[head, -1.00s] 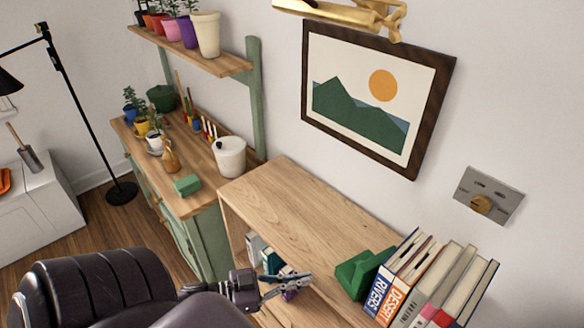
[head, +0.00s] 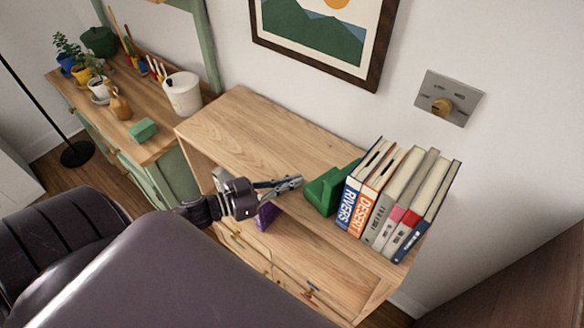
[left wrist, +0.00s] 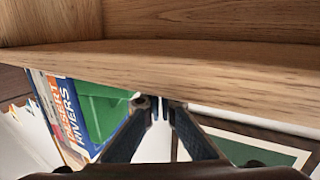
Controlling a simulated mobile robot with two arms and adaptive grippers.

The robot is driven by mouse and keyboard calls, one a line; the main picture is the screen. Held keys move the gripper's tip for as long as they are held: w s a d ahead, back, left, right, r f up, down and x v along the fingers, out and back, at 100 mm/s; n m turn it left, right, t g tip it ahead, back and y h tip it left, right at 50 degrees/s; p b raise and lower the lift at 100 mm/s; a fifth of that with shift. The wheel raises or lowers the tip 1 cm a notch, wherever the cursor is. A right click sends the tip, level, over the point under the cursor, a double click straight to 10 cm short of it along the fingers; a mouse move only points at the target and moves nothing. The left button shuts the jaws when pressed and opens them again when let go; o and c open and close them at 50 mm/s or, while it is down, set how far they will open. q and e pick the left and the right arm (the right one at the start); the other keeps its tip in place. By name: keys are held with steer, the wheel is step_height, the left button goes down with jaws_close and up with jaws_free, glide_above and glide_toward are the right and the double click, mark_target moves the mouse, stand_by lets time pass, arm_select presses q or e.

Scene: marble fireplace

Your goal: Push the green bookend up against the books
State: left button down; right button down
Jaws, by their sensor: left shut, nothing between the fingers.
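The green bookend (head: 325,190) stands on the wooden bookcase top, just left of a row of upright, slightly leaning books (head: 395,205). From this angle I cannot tell whether it touches the nearest book, a blue and white one. My left gripper (head: 298,181) is shut and empty. Its fingertips point right at the bookend, a short way to its left. The left wrist view shows the shut fingers (left wrist: 160,106) close to the wooden board's edge, with the green bookend (left wrist: 100,110) and the books (left wrist: 55,110) to the left. My right gripper is not in view.
The bookcase top (head: 245,130) is bare left of the bookend. A wall plate with a knob (head: 448,98) is above the books. A lower cabinet with a white pot (head: 182,95) and a green block (head: 142,131) stands at the left. A purple item (head: 267,214) shows below my gripper.

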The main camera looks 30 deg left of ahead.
mark_target(305, 190)
arm_select(q)
steer(key=shift+d, duration=0.25)
steer(key=shift+s+d+f+p, duration=0.15)
steer(key=shift+d+p, duration=0.55)
steer(key=shift+d, duration=1.1)
steer(key=shift+a, duration=1.8)
steer(key=s+a+p, duration=0.1)
steer(key=s+p, duration=0.3)
steer(key=s, duration=0.9)
steer(key=shift+s, duration=0.35)
